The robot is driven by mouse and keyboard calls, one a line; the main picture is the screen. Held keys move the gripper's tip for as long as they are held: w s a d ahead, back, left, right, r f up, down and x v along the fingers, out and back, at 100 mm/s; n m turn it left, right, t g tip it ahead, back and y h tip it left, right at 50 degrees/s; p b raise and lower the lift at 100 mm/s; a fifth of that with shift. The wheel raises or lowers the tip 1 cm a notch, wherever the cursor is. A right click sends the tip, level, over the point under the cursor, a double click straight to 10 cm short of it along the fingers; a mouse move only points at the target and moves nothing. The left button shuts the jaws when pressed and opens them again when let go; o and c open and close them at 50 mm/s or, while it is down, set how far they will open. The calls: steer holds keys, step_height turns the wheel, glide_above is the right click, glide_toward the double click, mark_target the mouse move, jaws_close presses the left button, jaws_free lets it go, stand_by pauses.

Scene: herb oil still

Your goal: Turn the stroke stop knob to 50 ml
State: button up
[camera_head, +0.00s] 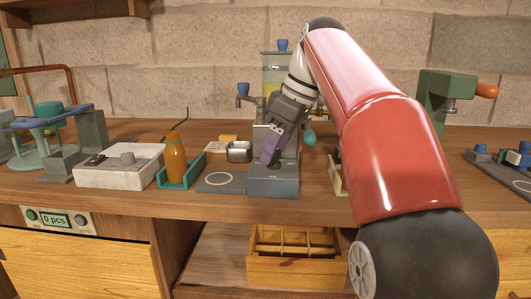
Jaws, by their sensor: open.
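My gripper (271,153) hangs in front of the grey dispenser stand (273,184), its purple-grey fingers pointing down at the stand. It is open, and no object shows between its fingers. The stand's upper front is largely covered by my gripper. I cannot make out the stroke stop knob or its scale; they may be hidden behind the gripper. Whether the fingers touch anything there cannot be told. A clear vessel with yellow liquid (272,75) and a blue cap stands above and behind. A teal bulb-shaped handle (309,136) shows just right of the gripper.
Left of the stand are a round-marked grey pad (221,182), an orange bottle (175,160) in a teal tray and a white box (119,166) with a grey knob. My red arm covers the right middle. A green device (447,92) stands at right. A wooden crate (297,268) sits below.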

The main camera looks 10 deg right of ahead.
steer(key=shift+w+f, duration=0.1)
steer(key=shift+f, duration=0.15)
steer(key=c, duration=0.7)
steer(key=shift+m, duration=0.3)
steer(key=m+t+h, duration=0.1)
steer(key=m, duration=0.3)
steer(key=shift+a, duration=0.15)
steer(key=shift+m+t+h, duration=0.4)
steer(key=shift+m+h, duration=0.5)
steer(key=shift+m, duration=1)
